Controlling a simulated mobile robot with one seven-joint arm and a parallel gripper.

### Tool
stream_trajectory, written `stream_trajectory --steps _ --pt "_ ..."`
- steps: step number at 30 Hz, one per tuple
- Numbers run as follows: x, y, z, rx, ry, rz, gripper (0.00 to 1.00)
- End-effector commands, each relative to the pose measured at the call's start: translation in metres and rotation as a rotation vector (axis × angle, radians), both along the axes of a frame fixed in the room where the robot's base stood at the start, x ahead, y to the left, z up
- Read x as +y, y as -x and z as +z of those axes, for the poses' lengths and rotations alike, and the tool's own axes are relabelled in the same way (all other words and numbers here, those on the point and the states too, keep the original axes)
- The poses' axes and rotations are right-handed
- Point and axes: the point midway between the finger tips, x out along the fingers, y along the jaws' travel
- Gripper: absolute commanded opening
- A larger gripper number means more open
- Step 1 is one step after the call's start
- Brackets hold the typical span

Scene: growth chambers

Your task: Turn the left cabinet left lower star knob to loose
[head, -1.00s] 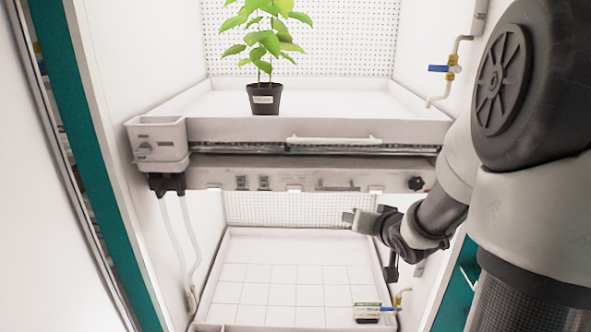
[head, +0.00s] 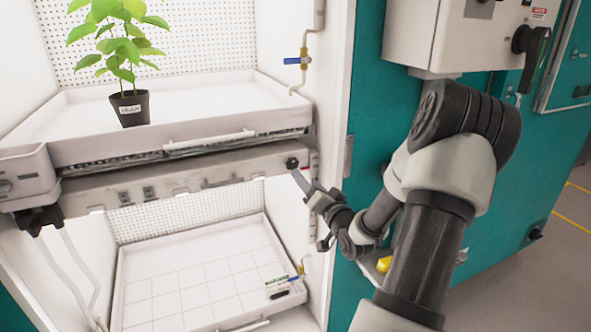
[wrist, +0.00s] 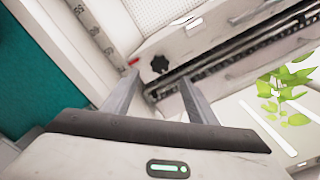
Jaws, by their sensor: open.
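A dark star knob (head: 292,163) sits at the right end of the grey rail under the upper shelf. The wrist view shows this black star knob (wrist: 159,64) beyond my fingertips and between their lines. My gripper (head: 303,183) is just below and right of the knob in the head view. In the wrist view, my gripper (wrist: 158,88) has its two fingers spread, with nothing between them. I see no contact with the knob. Its turn position cannot be read.
A potted plant (head: 130,108) stands on the upper shelf tray (head: 200,105). The lower tray (head: 190,275) holds a small labelled item (head: 280,288) at its right. A blue-handled valve (head: 297,60) is on the right wall. The cabinet's right side edge (head: 340,100) is close to my arm.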

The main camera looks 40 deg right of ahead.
Motion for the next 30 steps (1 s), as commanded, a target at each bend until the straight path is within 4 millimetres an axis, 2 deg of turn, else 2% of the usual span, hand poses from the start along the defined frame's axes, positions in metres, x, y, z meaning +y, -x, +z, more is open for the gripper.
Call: stream_trajectory --steps 1,6,12,18,26,30 --pt "-0.002 -0.012 0.000 -0.002 -0.001 0.002 0.53" --pt "-0.010 -0.047 0.000 -0.001 -0.001 0.002 0.53" --pt "-0.017 -0.076 0.000 0.000 0.000 0.001 0.53" --pt "-0.021 -0.087 0.000 0.001 0.000 0.000 0.53" --pt "-0.021 -0.088 0.000 0.001 0.000 0.000 0.53" --pt "-0.021 -0.088 0.000 0.001 0.000 0.000 0.29"
